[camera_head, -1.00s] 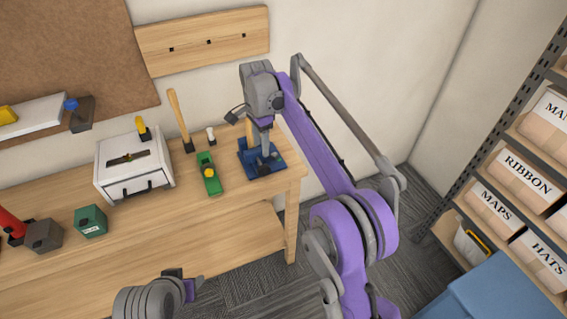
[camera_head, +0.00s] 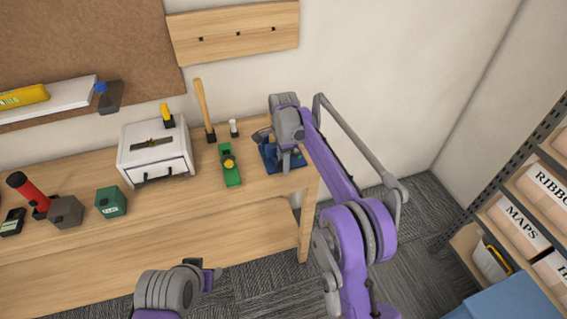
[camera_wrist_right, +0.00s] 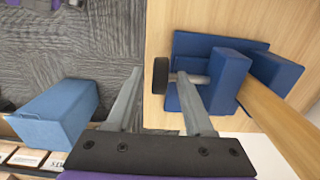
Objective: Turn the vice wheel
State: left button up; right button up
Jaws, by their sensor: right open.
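The blue vice (camera_head: 268,155) stands at the right end of the wooden workbench, partly hidden by my right gripper (camera_head: 286,166). In the right wrist view the vice (camera_wrist_right: 228,78) shows blue jaw blocks and a metal screw. Its dark wheel (camera_wrist_right: 160,75) is at the screw's end. My right gripper (camera_wrist_right: 160,76) is open, with its fingertips on either side of the wheel. I cannot tell whether they touch it. My left gripper (camera_head: 212,278) is low in the head view, away from the vice; its jaws are unclear.
A wooden strip (camera_wrist_right: 275,115) runs from between the vice's blue blocks. A shelf with labelled boxes (camera_head: 515,225) is at the right.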

jog(key=shift+f, duration=0.2)
grip_shut()
dwell(0.5)
jog(key=shift+a+t+h, duration=0.25)
jog(key=shift+t+h, duration=0.05)
jog(key=shift+h, duration=0.7)
jog(key=h, duration=0.1)
jog(key=t+h, duration=0.1)
jog(key=h, duration=0.2)
jog(key=shift+s+a+f+t, duration=0.15)
jog(key=shift+a+t, duration=0.1)
jog(key=shift+t, duration=0.05)
jog(key=shift+h, duration=0.4)
